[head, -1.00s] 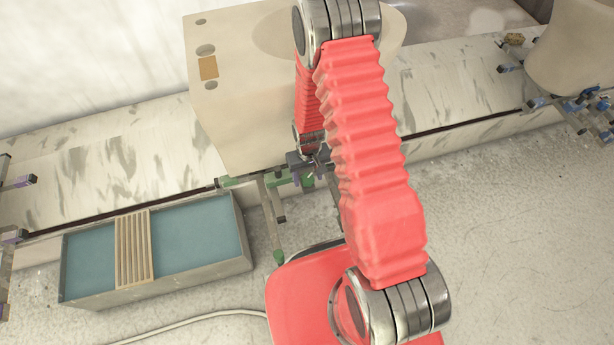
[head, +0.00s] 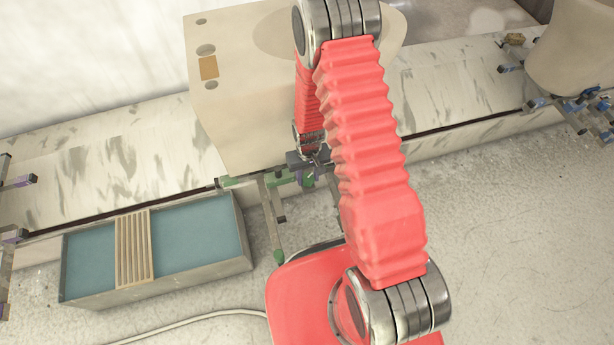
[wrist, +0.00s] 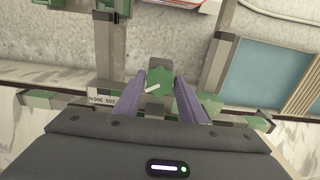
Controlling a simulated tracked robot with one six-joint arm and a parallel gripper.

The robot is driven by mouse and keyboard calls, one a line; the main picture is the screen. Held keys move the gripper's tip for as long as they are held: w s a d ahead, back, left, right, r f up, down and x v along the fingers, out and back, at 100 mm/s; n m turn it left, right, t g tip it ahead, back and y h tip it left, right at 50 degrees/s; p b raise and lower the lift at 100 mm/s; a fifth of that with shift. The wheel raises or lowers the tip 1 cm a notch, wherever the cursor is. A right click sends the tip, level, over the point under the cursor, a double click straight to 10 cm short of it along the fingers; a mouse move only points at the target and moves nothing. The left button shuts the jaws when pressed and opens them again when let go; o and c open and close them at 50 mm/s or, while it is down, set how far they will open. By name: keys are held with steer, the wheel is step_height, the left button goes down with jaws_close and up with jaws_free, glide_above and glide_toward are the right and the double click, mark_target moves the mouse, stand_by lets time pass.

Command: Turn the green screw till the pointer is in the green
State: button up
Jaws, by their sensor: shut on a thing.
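The green screw (wrist: 159,78) shows in the wrist view between the two purple fingers of my gripper (wrist: 160,97), which is shut on it. A pale pointer-like mark (wrist: 152,88) lies across the screw's green head. A small white label with print (wrist: 103,97) is on the frame just left of the fingers. I cannot make out a scale or a green zone. In the head view my gripper (head: 308,176) is small, beside the green clamp frame (head: 272,181) at the front of the large beige block, and partly hidden by my arm.
The beige block (head: 235,110) stands on the marbled ledge (head: 110,165). A trough of blue liquid (head: 195,235) with a slatted wooden piece (head: 133,248) sits at the lower left. A cable (head: 190,320) lies on the floor. Clamps with blue parts (head: 580,105) stand at the right.

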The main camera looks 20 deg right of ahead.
mark_target(308, 178)
steer(key=m, duration=0.8)
stand_by(0.4)
steer(key=shift+m, duration=0.4)
steer(key=o, duration=1)
steer(key=shift+a, duration=0.1)
steer(key=shift+o, duration=0.2)
steer(key=shift+r, duration=0.1)
steer(key=shift+r, duration=3.6)
